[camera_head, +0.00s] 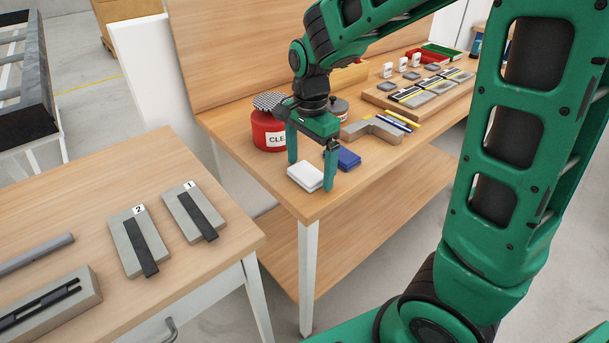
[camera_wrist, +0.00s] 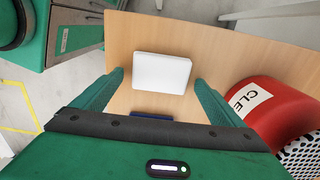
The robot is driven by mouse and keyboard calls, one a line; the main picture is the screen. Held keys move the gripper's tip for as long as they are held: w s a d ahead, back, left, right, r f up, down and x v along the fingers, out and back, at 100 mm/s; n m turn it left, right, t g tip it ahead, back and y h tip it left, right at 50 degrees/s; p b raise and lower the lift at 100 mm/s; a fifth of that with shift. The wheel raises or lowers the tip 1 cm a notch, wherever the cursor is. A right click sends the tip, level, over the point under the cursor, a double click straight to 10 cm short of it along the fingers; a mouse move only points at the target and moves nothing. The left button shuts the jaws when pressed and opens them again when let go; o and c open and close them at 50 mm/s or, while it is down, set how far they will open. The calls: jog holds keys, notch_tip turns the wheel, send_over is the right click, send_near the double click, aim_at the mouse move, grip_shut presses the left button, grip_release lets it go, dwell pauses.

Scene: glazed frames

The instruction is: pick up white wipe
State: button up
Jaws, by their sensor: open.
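The white wipe (camera_head: 306,176) is a flat white block lying on the wooden table, near its front corner. In the wrist view the white wipe (camera_wrist: 162,73) lies between and beyond my two fingertips. My gripper (camera_head: 311,172) points down over it, open and empty, with one finger to each side of the wipe. In the wrist view my gripper (camera_wrist: 159,82) shows both fingers spread apart, with the wipe not clasped. I cannot tell the exact height of the fingertips above the table.
A blue wipe (camera_head: 347,158) lies close to the right finger. A red can (camera_head: 267,131) labelled "CLE…" stands behind the left finger. A grey angled block (camera_head: 372,131) and pens (camera_head: 397,121) lie farther right. The table's front corner (camera_head: 307,212) is near.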

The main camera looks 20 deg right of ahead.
aim_at(309, 170)
jog(key=shift+f, duration=0.15)
jog(key=c, duration=1.2)
notch_tip(309, 170, up, 4)
jog(key=shift+r, duration=0.25)
jog(key=s+a+r, duration=0.6)
jog(key=a, duration=0.4)
jog(key=shift+r, duration=0.3)
